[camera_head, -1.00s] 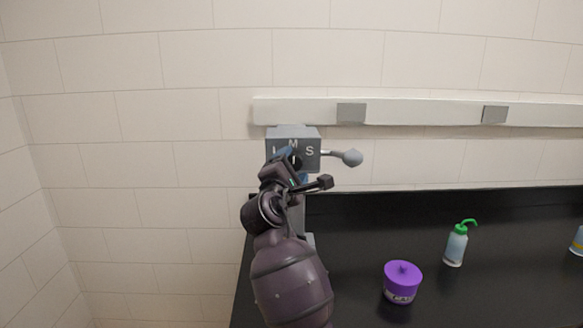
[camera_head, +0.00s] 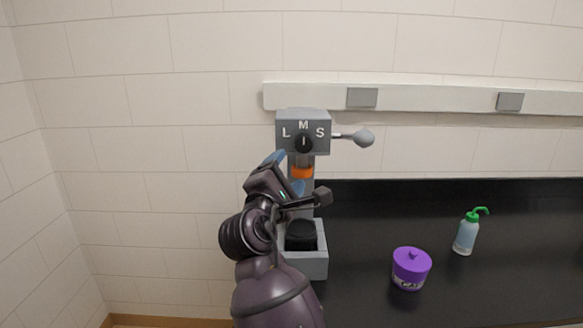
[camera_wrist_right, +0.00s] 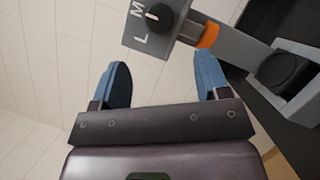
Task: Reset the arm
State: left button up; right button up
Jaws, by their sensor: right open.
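My right arm reaches up from the bottom of the head view. My right gripper (camera_head: 278,158) is at the left of the grey tap machine (camera_head: 318,116), a little below its head. In the right wrist view the blue fingers of the gripper (camera_wrist_right: 162,80) are wide apart with nothing between them. The machine has a black knob (camera_head: 303,142) among the letters L, M and S, a lever with a round grey end (camera_head: 363,138) to the right, and an orange ring (camera_head: 301,172) under the head. My arm hides part of the machine's column. My left gripper is not in view.
A purple lidded jar (camera_head: 411,268) and a wash bottle with a green top (camera_head: 466,234) stand on the black counter (camera_head: 360,215) to the right. A black round piece (camera_head: 301,235) sits in the machine's grey base (camera_head: 316,264). A pale rail (camera_head: 430,98) runs along the wall.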

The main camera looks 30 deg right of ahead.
jog(key=shift+s+a, duration=0.2)
dwell(0.5)
jog(key=w+a+f+m+t+y, duration=0.2)
jog(key=w+a+m+t+y, duration=0.3)
jog(key=a+t+y, duration=0.15)
notch_tip(320, 180, down, 15)
jog(key=s+m+y, duration=0.3)
jog(key=y, duration=0.5)
jog(key=s+d+f+m+g, duration=0.2)
jog(key=s+f+g, duration=0.1)
jog(key=s+f, duration=0.9)
jog(key=s+d+f+m+g, duration=0.2)
jog(key=s+d+f+g, duration=0.1)
jog(key=s+f, duration=0.9)
notch_tip(320, 180, down, 3)
jog(key=shift+s+f+g+y, duration=0.15)
jog(key=shift+s+g+y, duration=0.3)
jog(key=shift+g, duration=0.3)
